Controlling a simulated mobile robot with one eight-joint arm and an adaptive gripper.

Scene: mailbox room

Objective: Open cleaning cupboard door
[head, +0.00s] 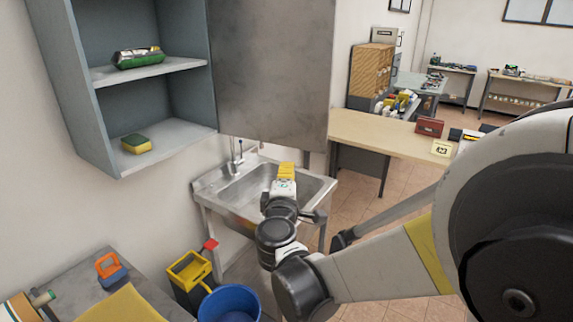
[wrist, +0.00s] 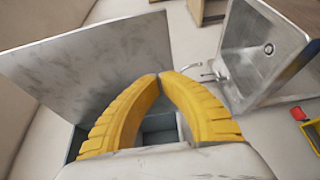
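The grey cleaning cupboard (head: 90,60) hangs on the wall at upper left in the head view, with its front open. Its door (head: 272,70) stands swung wide open to the right. A green pack (head: 138,57) lies on the middle shelf and a yellow sponge (head: 136,144) on the bottom. In the wrist view the door (wrist: 95,65) is a marbled grey panel at left, and part of the cupboard (wrist: 158,127) shows between the fingers. My gripper (head: 286,168) appears below the door in the head view. Its yellow fingertips meet (wrist: 160,76), with nothing visible between them.
A metal sink (head: 250,190) stands below the door. A yellow bucket (head: 190,272), a blue bucket (head: 230,303) and a low table (head: 75,285) are at lower left. A wooden desk (head: 375,133) stands beyond. Tiled floor is open at right.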

